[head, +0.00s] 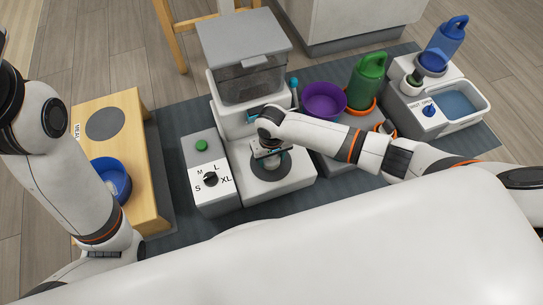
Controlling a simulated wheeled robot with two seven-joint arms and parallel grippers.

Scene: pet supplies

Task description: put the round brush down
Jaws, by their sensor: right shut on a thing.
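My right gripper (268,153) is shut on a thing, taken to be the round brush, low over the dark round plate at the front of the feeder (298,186). The gripper and wrist hide most of what it holds. A pale round part shows just below the fingers; I cannot tell whether it touches the plate. My left arm comes in at the left, and its gripper does not show.
A size-dial box (208,178) stands left of the feeder. A wooden stand (145,165) holds a blue bowl (112,180). A water basin (462,106) is far right.

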